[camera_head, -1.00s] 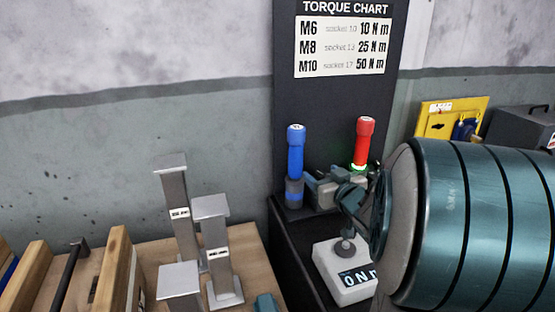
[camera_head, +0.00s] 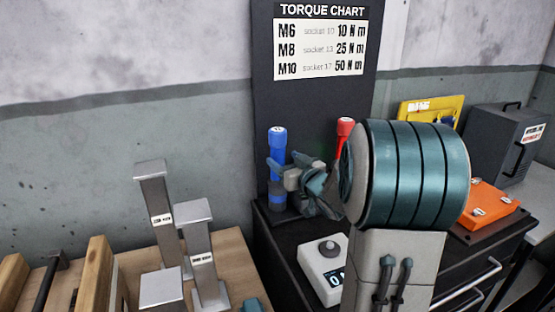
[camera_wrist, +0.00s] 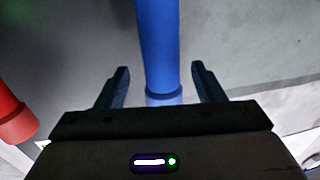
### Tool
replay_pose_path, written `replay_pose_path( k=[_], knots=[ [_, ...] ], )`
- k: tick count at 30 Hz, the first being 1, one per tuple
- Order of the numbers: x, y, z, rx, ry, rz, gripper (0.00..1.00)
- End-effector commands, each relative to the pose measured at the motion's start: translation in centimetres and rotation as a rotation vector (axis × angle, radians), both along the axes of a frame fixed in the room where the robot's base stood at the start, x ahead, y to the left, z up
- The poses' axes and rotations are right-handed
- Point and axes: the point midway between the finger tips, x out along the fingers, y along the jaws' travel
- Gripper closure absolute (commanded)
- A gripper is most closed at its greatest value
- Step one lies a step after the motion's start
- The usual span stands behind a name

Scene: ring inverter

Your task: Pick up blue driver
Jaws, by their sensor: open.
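The blue driver (camera_head: 278,150) stands upright on the dark bench at the foot of the torque chart board. My gripper (camera_head: 275,172) is at the driver, its fingers reaching in from the right. In the wrist view the blue driver (camera_wrist: 160,45) runs down between the two open fingers (camera_wrist: 160,85), with a gap on each side. Its lower part is hidden behind the gripper body. The red driver (camera_head: 344,132) stands to the right, partly hidden by my arm; it also shows at the left edge of the wrist view (camera_wrist: 12,115).
A white torque display (camera_head: 322,270) sits on the bench in front. Grey metal posts (camera_head: 200,255) stand on a wooden table (camera_head: 240,270) at left. An orange case (camera_head: 490,206), a yellow panel (camera_head: 430,112) and a dark box (camera_head: 495,140) are at right.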

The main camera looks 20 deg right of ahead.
Motion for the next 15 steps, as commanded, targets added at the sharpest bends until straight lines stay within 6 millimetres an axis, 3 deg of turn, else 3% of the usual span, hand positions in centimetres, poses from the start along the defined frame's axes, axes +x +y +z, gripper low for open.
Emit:
replay_pose_path(
  k=[7, 15],
  knots=[
    [3.6, 0.8, 0.4, 0.001, 0.000, 0.002, 0.38],
    [4.2, 0.9, 0.3, 0.001, 0.000, 0.000, 0.38]
  ],
)
